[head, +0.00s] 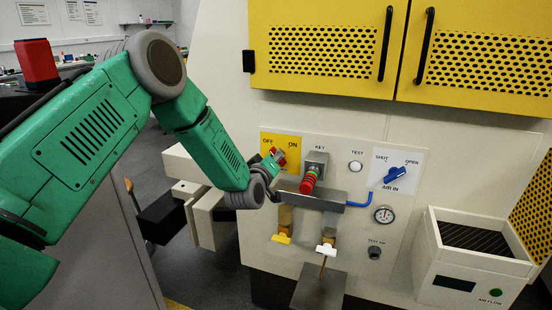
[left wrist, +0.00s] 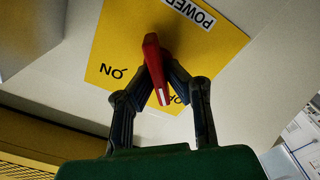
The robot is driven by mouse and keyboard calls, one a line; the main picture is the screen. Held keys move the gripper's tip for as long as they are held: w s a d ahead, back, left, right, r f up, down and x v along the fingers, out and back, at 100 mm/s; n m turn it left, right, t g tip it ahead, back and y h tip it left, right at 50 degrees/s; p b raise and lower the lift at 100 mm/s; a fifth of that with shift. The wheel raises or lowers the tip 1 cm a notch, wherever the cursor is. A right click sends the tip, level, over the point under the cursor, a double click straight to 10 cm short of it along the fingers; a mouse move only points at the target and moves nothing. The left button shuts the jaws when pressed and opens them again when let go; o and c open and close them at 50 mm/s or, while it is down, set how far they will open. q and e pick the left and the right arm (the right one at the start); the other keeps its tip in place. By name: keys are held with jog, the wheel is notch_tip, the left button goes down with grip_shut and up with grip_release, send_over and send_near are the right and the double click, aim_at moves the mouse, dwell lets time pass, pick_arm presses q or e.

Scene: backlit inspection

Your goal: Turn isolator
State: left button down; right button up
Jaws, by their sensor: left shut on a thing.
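The isolator is a red handle (left wrist: 153,62) on a yellow plate (left wrist: 112,40) marked ON and OFF in the left wrist view. Its white-marked end lies between the two words, closer to the partly hidden OFF. My left gripper (left wrist: 160,74) is shut on the handle, one finger on each side. In the head view the handle (head: 278,153) shows small on the yellow plate (head: 293,137), left of the key switch. My left gripper (head: 271,162) reaches it from below left and hides part of it. My right gripper is not in view.
A blue AIR IN lever (head: 396,173), a gauge (head: 383,215), and yellow (head: 282,238) and white (head: 326,249) levers share the panel. Yellow cabinet doors (head: 325,75) overhang above.

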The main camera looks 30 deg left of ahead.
pick_arm(q)
jog(key=shift+s+d+f+n, duration=0.1)
jog(key=shift+s+f+n, duration=0.05)
jog(key=shift+f+n, duration=0.3)
jog(key=c, duration=1.6)
grip_release()
jog(key=shift+w+r, duration=0.1)
jog(key=shift+w, duration=0.1)
jog(key=shift+r, duration=0.1)
jog(key=v, duration=1.2)
jog(key=shift+a, duration=0.2)
